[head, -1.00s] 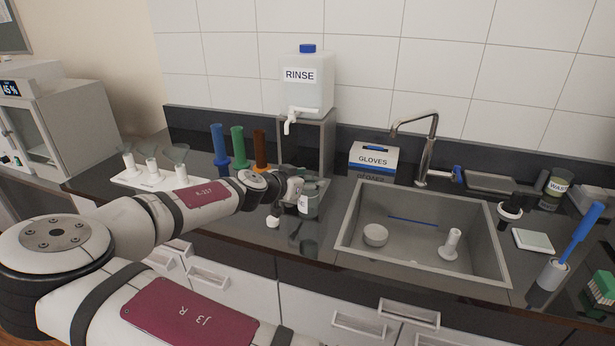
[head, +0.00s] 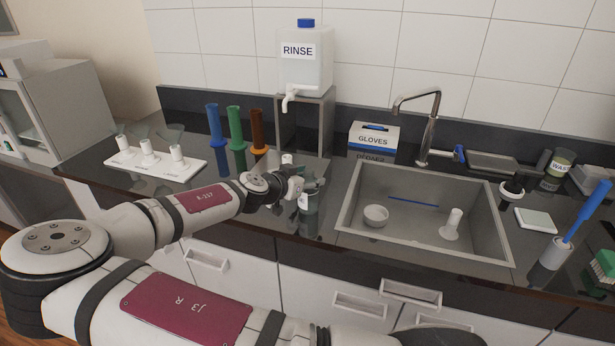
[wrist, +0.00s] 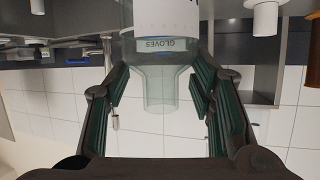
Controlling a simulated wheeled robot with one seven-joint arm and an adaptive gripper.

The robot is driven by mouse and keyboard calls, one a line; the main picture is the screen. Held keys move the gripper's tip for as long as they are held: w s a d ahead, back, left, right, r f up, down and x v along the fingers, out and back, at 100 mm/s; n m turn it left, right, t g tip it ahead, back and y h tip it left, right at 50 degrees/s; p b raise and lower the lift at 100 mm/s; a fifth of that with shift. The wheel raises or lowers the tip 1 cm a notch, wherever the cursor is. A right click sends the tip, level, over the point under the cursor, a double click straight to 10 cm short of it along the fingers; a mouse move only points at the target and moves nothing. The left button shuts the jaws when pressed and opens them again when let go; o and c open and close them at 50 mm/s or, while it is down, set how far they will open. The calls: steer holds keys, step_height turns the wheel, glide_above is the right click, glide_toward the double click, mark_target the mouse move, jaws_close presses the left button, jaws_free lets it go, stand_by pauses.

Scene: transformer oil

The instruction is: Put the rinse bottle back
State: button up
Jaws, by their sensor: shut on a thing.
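My gripper (head: 304,184) is shut on a clear bottle (head: 309,212) with a white label, in front of the dispenser stand. The label cannot be read, so the frames do not confirm it as the rinse bottle. In the wrist view, which looks upside down, the bottle's clear neck (wrist: 167,90) shows between my fingers (wrist: 160,95). The bottle looks upright; I cannot tell whether its base touches the counter. A square container marked RINSE (head: 304,70) with a blue cap and white tap stands on a grey stand (head: 316,120) behind.
Blue (head: 216,140), green (head: 236,140) and brown (head: 258,135) cylinders stand left of the stand. A white cylinder (head: 287,159) is behind my gripper. The sink (head: 345,215) and faucet (head: 430,130) are right, with the GLOVES box (head: 374,140) behind. Left is a white rack (head: 185,172).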

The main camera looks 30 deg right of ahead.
steer(key=shift+f, duration=0.3)
stand_by(0.4)
steer(key=o, duration=1.7)
steer(key=v, duration=1.2)
steer(key=shift+s, duration=0.1)
